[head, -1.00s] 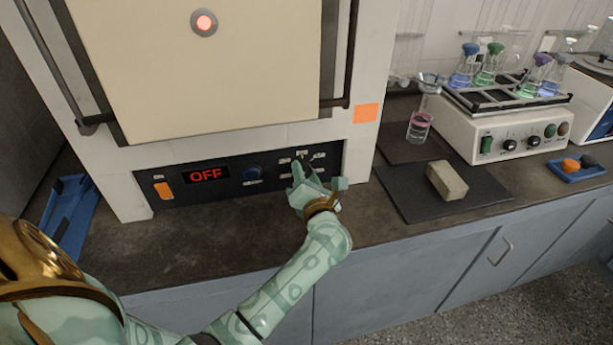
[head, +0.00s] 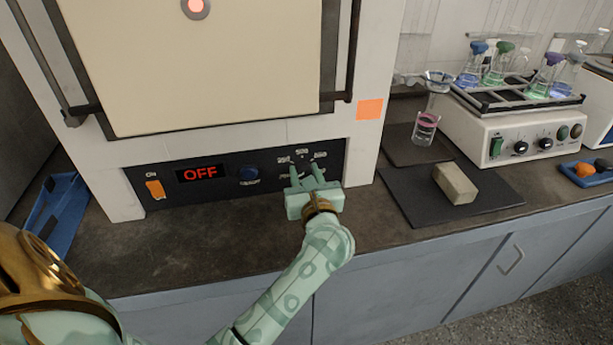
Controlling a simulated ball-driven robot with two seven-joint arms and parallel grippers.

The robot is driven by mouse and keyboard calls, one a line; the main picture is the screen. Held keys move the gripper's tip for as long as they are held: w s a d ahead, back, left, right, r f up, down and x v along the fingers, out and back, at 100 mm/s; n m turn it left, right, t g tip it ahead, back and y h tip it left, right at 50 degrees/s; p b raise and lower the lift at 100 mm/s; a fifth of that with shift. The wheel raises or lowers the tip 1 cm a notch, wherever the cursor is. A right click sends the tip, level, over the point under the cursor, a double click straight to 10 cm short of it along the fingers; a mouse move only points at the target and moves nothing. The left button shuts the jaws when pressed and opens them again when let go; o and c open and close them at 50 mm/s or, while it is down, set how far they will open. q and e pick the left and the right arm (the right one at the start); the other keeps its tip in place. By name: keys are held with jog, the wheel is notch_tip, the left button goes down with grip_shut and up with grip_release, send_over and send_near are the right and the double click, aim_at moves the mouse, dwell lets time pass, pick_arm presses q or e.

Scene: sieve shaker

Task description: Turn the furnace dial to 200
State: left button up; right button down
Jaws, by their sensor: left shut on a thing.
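The furnace (head: 225,130) stands at the back left with its cream door closed. Where the dial points cannot be seen. My right gripper is not in view.
A light block (head: 456,183) lies on a dark mat (head: 400,200) to the right. A small beaker (head: 425,129) and a shaker (head: 510,120) holding several flasks stand behind it. A blue tray (head: 60,215) is at the far left. The counter before the panel is clear.

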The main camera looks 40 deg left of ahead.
pick_arm(q)
jog(key=shift+f, duration=0.15)
dwell(0.3)
jog(key=o, duration=1)
jog(key=shift+d, duration=0.15)
